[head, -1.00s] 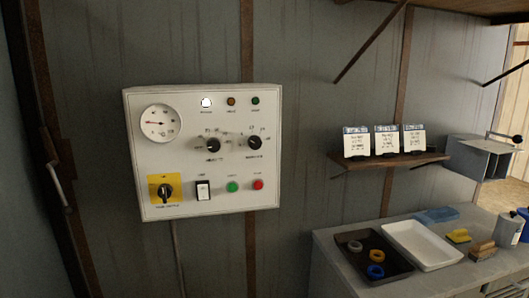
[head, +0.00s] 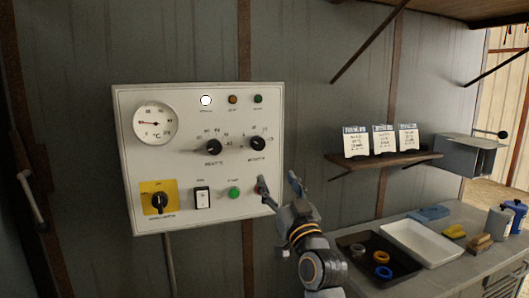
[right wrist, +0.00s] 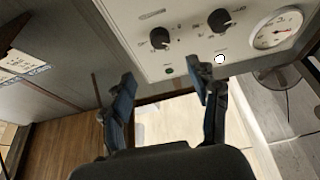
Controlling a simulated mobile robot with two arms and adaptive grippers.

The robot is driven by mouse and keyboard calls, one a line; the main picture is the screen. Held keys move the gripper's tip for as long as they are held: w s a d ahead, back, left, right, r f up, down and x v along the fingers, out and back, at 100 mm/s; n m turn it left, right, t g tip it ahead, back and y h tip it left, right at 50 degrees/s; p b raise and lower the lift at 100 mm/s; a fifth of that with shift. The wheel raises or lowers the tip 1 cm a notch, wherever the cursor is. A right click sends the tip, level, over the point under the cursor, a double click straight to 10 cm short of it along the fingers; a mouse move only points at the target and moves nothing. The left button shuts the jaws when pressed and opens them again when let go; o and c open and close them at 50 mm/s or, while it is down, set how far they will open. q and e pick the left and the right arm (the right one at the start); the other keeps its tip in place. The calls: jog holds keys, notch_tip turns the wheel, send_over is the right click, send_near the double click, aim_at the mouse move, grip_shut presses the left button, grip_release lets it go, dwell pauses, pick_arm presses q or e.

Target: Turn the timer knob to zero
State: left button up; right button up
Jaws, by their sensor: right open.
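The control panel (head: 187,218) is a white box on the wall. Two black knobs sit on its face. The right one, the timer knob (head: 257,143), has a small label below that seems to read minutes; its exact pointer setting is too small to read. It also shows in the turned right wrist view as the left knob (right wrist: 159,38). My right gripper (head: 277,182) is open and empty, below and right of the timer knob, apart from it. One finger partly hides the red button (head: 260,185). The open fingers (right wrist: 161,82) show in the right wrist view. My left gripper is not in view.
The panel also bears the other black knob (head: 214,147), a dial gauge (head: 154,123), a yellow-backed switch (head: 159,202), a rocker switch (head: 202,198) and a green button (head: 234,193). A small shelf (head: 385,166) and a bench with trays (head: 424,262) stand to the right.

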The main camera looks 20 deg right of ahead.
aim_at(259, 147)
jog(key=p+x, duration=0.3)
jog(key=x, duration=0.9)
jog(key=shift+w, duration=0.2)
jog(key=shift+w+r+p, duration=0.1)
jog(key=shift+w+p, duration=0.2)
jog(key=shift+w, duration=0.25)
jog(key=shift+c, duration=0.3)
jog(key=c, duration=1.1)
